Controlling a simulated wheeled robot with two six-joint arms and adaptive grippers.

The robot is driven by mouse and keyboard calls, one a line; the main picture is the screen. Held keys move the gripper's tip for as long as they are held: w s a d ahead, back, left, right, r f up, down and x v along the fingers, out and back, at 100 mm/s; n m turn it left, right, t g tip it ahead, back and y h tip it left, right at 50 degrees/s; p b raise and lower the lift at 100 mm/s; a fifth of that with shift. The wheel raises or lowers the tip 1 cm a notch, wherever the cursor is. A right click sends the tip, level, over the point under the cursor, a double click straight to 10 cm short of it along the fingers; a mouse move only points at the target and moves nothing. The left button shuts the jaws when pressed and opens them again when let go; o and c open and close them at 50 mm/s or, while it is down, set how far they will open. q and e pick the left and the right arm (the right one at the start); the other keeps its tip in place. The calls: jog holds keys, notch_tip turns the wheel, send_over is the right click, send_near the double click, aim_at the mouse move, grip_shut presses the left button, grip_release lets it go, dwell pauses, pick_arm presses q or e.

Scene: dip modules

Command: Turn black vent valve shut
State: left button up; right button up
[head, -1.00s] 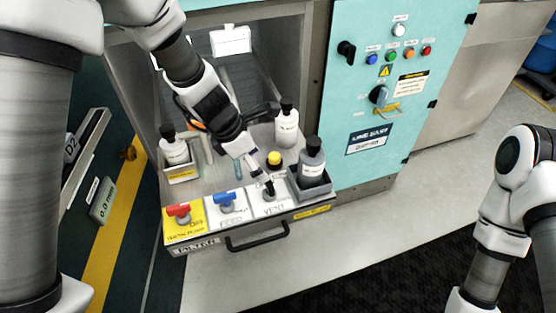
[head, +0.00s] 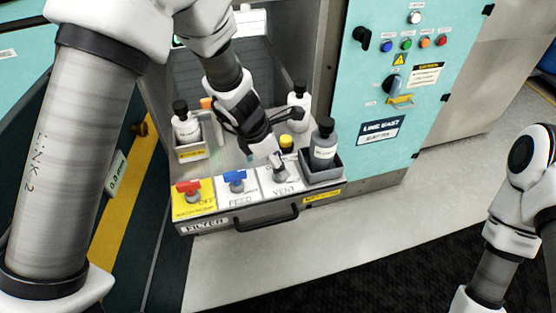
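The black vent valve (head: 280,175) is on the white panel section marked VENT, right of the blue FEED valve. It is small and partly hidden by my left gripper, so its handle angle cannot be read. My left gripper (head: 275,158) reaches down from behind with its fingertips right at the valve. Whether they touch it, and how far they are apart, cannot be told. My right arm shows at the right edge, but its gripper is out of view.
A red valve (head: 190,189) and a blue valve (head: 235,178) sit left of VENT. A grey bottle (head: 323,147) in a dark holder stands close on the right, with a yellow knob (head: 286,142) behind. A black drawer handle (head: 266,219) juts out in front.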

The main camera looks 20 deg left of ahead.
dwell(0.3)
pick_arm(q)
jog(key=m+p, duration=0.2)
jog(key=shift+r+g+p, duration=0.2)
jog(key=shift+g+p, duration=0.1)
jog(key=shift+p, duration=0.05)
jog(key=m+g+p, duration=0.1)
jog(key=m+p, duration=0.2)
jog(key=shift+w+m+h+p, duration=0.1)
jog(key=shift+m+h+p, duration=0.2)
jog(key=shift+m+h, duration=0.1)
jog(key=m+g+p, duration=0.1)
jog(key=m+p, duration=0.1)
jog(key=shift+m, duration=0.3)
jog(key=shift+w+m+g+p, duration=0.1)
jog(key=shift+m+g+p, duration=0.55)
jog(key=shift+m, duration=0.25)
jog(key=m+g+p, duration=0.1)
jog(key=m, duration=0.1)
jog(key=shift+f+m, duration=0.15)
jog(key=shift+m, duration=0.25)
jog(key=m+y, duration=0.1)
jog(key=m, duration=0.1)
jog(key=m+g+p, duration=0.1)
jog(key=m, duration=0.1)
jog(key=shift+w+m+y, duration=0.1)
jog(key=shift+m+y, duration=0.3)
